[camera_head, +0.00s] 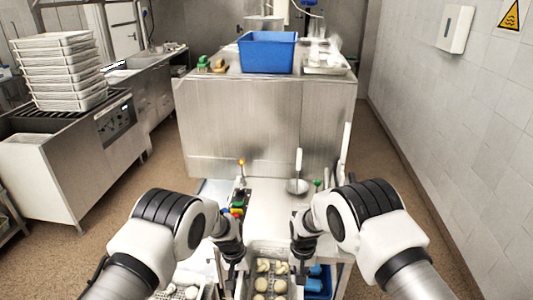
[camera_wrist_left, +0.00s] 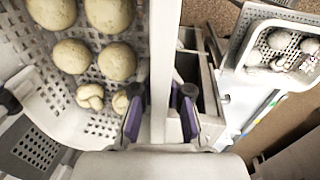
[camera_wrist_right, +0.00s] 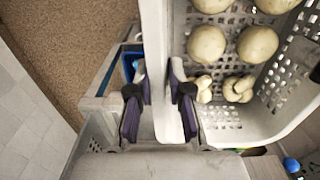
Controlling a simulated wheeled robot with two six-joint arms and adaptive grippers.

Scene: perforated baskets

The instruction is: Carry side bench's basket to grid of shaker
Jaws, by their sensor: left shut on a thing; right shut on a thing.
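A pale perforated basket (camera_head: 264,252) with several round, pale mushroom-like pieces is between my grippers at the bottom of the head view. My left gripper (camera_head: 233,268) is shut on its left wall, and the left wrist view shows the fingers on either side of the rim (camera_wrist_left: 162,60). My right gripper (camera_head: 302,262) is shut on the opposite wall; the rim (camera_wrist_right: 155,50) shows between its fingers in the right wrist view. The basket's near end is cut off in the head view. I cannot make out the shaker's grid or whether the basket rests on anything.
Another perforated basket (camera_wrist_left: 244,68) with pale pieces is on the left. A ladle (camera_head: 298,185) and yellow-knobbed lever (camera_head: 241,163) are ahead. A steel counter (camera_head: 265,120) with a blue crate (camera_head: 267,53) stands beyond.

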